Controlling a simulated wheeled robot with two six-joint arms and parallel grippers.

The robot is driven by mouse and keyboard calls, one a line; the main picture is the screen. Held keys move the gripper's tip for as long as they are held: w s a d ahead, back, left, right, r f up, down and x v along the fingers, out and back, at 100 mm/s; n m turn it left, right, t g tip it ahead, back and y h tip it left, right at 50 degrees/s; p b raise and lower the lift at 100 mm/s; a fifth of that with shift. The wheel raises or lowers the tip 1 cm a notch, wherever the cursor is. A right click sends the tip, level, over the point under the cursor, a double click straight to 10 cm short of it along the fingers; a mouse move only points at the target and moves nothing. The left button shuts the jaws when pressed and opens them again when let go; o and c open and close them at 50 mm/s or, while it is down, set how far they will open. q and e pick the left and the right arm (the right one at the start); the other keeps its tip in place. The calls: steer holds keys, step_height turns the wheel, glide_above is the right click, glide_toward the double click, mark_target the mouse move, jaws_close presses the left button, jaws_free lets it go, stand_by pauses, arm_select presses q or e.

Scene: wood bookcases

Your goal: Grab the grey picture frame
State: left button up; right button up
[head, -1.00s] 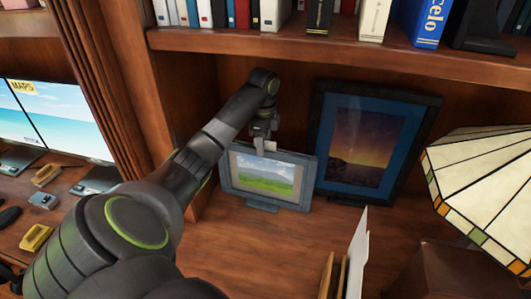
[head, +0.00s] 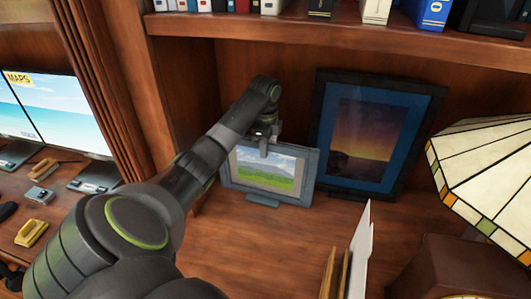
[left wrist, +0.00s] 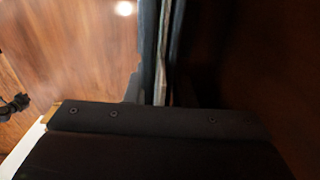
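The grey picture frame (head: 268,174), with a green field and cloudy sky in it, stands on the shelf with a small foot below it. My left gripper (head: 264,147) is at its top edge, and a finger shows in front of the picture's upper part. In the left wrist view the grey picture frame (left wrist: 148,50) shows edge-on, running up from behind the dark gripper body. The fingertips are hidden there, so I cannot tell whether they close on it. My right gripper is not in view.
A larger dark frame with a blue mat (head: 372,135) leans behind on the right. A stained-glass lamp (head: 485,180) stands at the far right. Upright white papers (head: 360,250) are in front. Books line the shelf above (head: 330,30). Bare wood lies before the frame.

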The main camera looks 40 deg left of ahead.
arm_select(q)
jaws_close()
stand_by(1.0)
steer(key=shift+w+a+r, duration=0.1)
steer(key=shift+a, duration=0.05)
